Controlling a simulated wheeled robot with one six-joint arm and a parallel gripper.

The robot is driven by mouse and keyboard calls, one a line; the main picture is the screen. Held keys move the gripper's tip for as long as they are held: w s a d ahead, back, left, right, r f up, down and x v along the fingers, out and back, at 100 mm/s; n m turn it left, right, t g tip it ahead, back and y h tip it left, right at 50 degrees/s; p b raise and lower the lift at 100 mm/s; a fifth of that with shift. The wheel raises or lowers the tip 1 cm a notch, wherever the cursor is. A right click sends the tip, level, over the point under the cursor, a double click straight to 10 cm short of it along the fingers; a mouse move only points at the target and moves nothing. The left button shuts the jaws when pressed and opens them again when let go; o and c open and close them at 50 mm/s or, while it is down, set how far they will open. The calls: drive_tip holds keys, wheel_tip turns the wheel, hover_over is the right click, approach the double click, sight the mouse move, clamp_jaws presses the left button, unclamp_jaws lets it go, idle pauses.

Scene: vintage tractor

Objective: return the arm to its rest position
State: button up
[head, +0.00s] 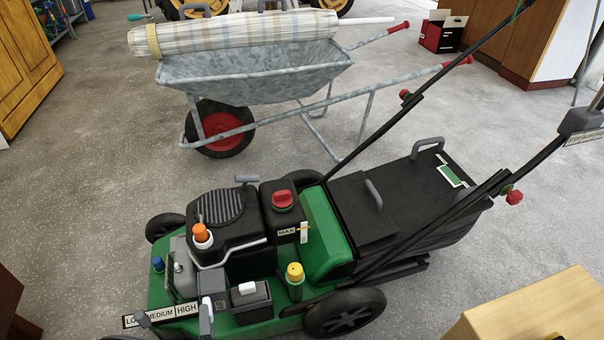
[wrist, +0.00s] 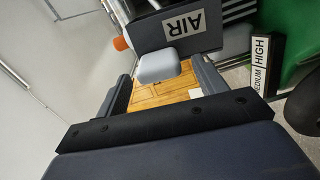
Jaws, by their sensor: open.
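My gripper (wrist: 164,75) is open in the wrist view, its two dark fingers apart. A light grey block (wrist: 158,67) on a dark box (wrist: 180,28) marked AIR appears between the fingertips in the picture. I see no finger touching it; how far off it is I cannot tell. The green lawn mower (head: 320,240) stands in the front of the head view, with the dark box (head: 250,300) and its pale block (head: 247,288) low on its deck. I cannot make out my gripper in the head view.
A grey wheelbarrow (head: 255,75) carrying a rolled checked cloth (head: 235,33) stands behind the mower. The mower's handle bars (head: 430,90) rise at the right. A wooden surface (head: 535,315) is at the lower right. Grey floor (head: 90,150) is clear at the left.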

sight(214, 297)
drive_tip(key=x, duration=0.3)
drive_tip(key=shift+f+b, duration=0.1)
drive_tip(key=shift+b, duration=0.25)
drive_tip(key=shift+s+d+m, duration=0.1)
drive_tip(key=shift+d+m, duration=0.25)
drive_tip(key=shift+m, duration=0.05)
drive_tip(key=shift+w+d+r+m, duration=0.2)
drive_tip(key=shift+d+r+m, duration=0.3)
drive_tip(key=shift+d+m, duration=0.4)
drive_tip(key=shift+a, duration=0.15)
drive_tip(key=shift+b, duration=0.3)
